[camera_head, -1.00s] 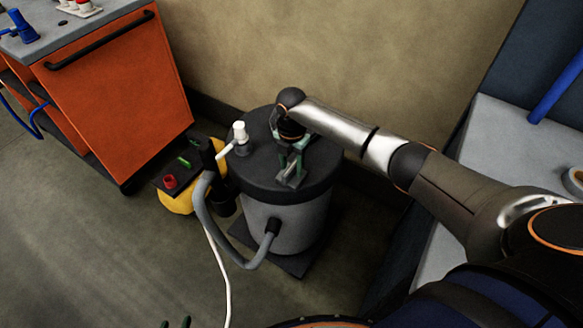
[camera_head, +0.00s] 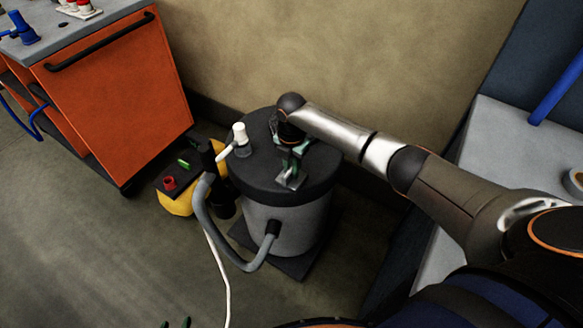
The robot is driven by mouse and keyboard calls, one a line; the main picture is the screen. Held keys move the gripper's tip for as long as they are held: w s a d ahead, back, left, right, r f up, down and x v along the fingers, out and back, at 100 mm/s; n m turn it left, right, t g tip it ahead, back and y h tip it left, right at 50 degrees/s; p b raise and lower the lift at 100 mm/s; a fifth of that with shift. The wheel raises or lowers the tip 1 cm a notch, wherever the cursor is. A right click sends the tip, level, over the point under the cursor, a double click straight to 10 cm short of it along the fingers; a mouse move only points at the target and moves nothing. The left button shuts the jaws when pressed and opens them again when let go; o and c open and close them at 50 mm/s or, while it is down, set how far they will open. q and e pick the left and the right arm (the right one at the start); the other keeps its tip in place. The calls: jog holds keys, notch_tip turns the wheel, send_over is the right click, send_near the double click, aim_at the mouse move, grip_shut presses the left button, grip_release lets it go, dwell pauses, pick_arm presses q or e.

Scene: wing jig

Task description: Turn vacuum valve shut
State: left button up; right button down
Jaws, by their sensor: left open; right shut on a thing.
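A grey vacuum tank (camera_head: 285,230) with a dark round lid stands on a dark floor plate. My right gripper (camera_head: 291,172) reaches down over the lid, its wrist above it. It is shut on a small part on top of the lid, which I take to be the vacuum valve's handle. The gripper and wrist cover most of the valve, so its exact angle is not clear. Only the green fingertips of my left gripper (camera_head: 175,324) show at the bottom edge; it is open, well away from the tank.
A yellow pump (camera_head: 177,203) with a red knob stands left of the tank. A grey hose (camera_head: 211,230) and a white cable (camera_head: 221,280) run nearby. A white fitting (camera_head: 240,135) stands on the lid. An orange cabinet (camera_head: 115,100) is behind left; the left floor is clear.

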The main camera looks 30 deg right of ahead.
pick_arm(q)
jog(key=shift+r, duration=0.1)
dwell(0.3)
pick_arm(e)
jog(key=shift+r+m+p, duration=0.1)
jog(key=shift+m+p, duration=0.3)
jog(key=shift+p, duration=0.15)
jog(key=shift+m+p, duration=0.6)
jog(key=shift+m, duration=0.1)
jog(key=m+p, duration=0.2)
jog(key=m, duration=0.1)
jog(key=shift+m, duration=0.3)
jog(key=m+p, duration=0.2)
jog(key=m, duration=0.1)
jog(key=shift+m, duration=0.3)
jog(key=m+p, duration=0.1)
jog(key=m, duration=0.1)
jog(key=shift+m, duration=0.3)
jog(key=m, duration=0.2)
jog(key=shift+m+p, duration=0.3)
jog(key=shift+p, duration=0.1)
pick_arm(q)
notch_tip(320, 180, up, 7)
jog(key=a, duration=0.1)
jog(key=shift+s+a+y+p, duration=0.3)
jog(key=shift+s+a+p, duration=0.05)
jog(key=shift+s+a, duration=0.1)
pick_arm(e)
jog(key=shift+d+m, duration=0.1)
jog(key=shift+m, duration=1.5)
